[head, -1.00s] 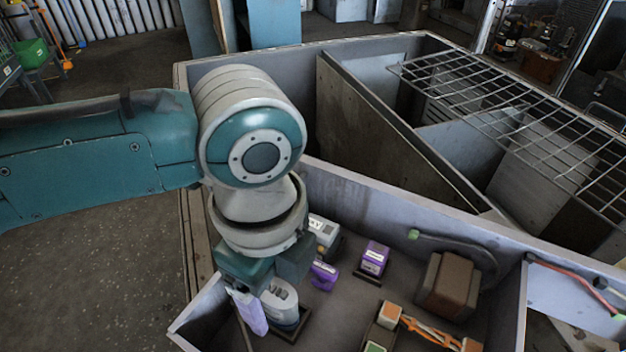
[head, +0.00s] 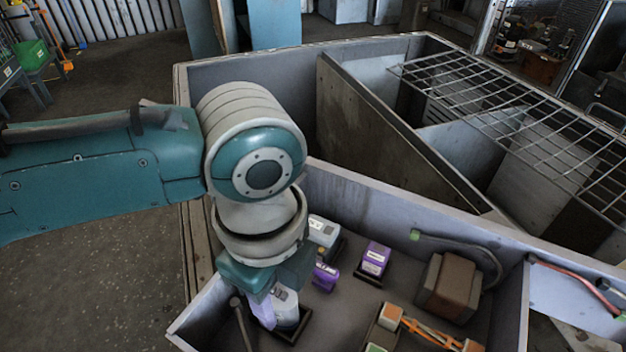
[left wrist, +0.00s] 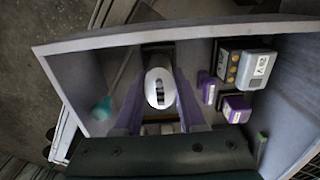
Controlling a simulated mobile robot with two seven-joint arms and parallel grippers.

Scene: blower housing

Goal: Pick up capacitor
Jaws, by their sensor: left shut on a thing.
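The capacitor (head: 285,307) is a silver-white oval can at the lower middle of the head view, sitting at a dark square holder (head: 303,332) in the front compartment. In the left wrist view the capacitor (left wrist: 158,88) shows its pale top with a dark slotted strip, between two purple fingers. My left gripper (head: 268,312) points down at it, shut on it with a finger along each side; it also shows in the left wrist view (left wrist: 159,102). The arm hides part of the capacitor in the head view. My right gripper is not in view.
Close by stand a purple block (head: 325,277), a grey-white module (head: 322,232) and another purple block (head: 373,260). A brown transformer-like block (head: 449,286) and orange-ended parts (head: 389,316) lie to the right. The compartment wall (head: 370,210) rises behind; a dark rod (head: 241,322) is left of the gripper.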

